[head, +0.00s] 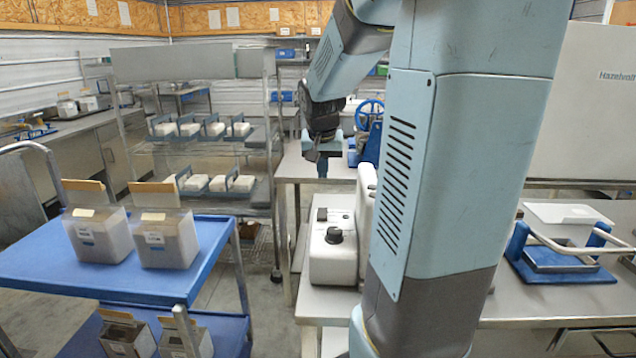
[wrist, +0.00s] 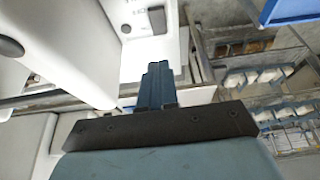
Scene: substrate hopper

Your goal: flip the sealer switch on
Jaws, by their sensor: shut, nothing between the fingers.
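The sealer (head: 318,262) is a white machine on the steel bench, with a taller white part on its right side. A small black switch (head: 322,214) sits at the far end of its top, beyond a round black knob (head: 333,236). My gripper (head: 322,168) hangs above and beyond the switch, apart from it, shut and empty. In the wrist view, the shut blue fingers (wrist: 158,85) point toward the sealer's white panel. A dark piece that looks like the switch (wrist: 157,18) shows at the top edge there. The switch's position cannot be told.
A blue cart (head: 200,248) with bins of packets stands at left. A wire rack (head: 195,148) with white blocks is behind. A blue hand-wheel device (head: 370,115) stands beyond the sealer. A blue-framed press (head: 560,262) is on the right bench. My arm hides part of the bench.

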